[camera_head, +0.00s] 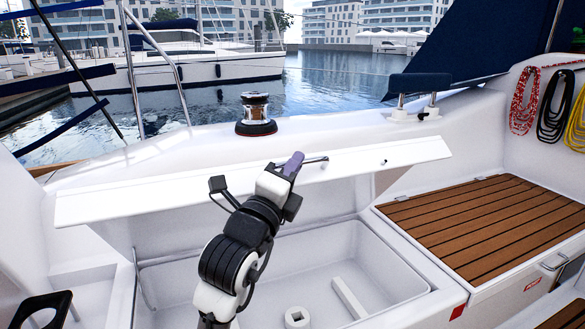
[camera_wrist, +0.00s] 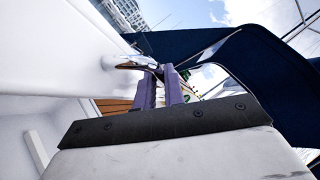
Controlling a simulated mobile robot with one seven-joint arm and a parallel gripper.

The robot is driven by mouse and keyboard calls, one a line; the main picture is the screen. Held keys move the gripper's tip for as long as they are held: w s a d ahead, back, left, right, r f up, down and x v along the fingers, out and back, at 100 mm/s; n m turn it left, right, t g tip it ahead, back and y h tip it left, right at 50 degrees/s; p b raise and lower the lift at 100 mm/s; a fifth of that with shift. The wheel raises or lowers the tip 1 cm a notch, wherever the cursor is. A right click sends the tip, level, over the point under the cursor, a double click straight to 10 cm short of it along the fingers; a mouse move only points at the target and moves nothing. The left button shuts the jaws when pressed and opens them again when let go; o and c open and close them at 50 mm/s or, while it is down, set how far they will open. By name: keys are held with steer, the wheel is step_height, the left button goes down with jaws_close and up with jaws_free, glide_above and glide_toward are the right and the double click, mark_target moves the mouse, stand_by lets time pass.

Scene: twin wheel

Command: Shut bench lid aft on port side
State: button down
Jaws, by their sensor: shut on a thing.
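The white bench lid (camera_head: 130,199) is raised and tilted over its open locker (camera_head: 255,265) in the head view. A metal handle (camera_head: 318,160) sits on the lid. My gripper (camera_head: 296,158) is at this handle, with its purple fingers closed on it. The wrist view shows my fingers (camera_wrist: 160,80) at the shiny handle (camera_wrist: 140,64), beside the white face of the lid (camera_wrist: 60,45). The fingers hide part of the handle. The lid is apart from the locker's front rim.
A white bar (camera_head: 349,298) and a white ring-shaped part (camera_head: 297,317) lie in the locker. A teak-slatted bench top (camera_head: 490,222) is shut to the right. A winch (camera_head: 256,114) stands on the coaming behind the lid. Coiled ropes (camera_head: 553,105) hang at the far right.

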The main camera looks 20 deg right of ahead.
steer(key=c, duration=1.5)
jaws_free()
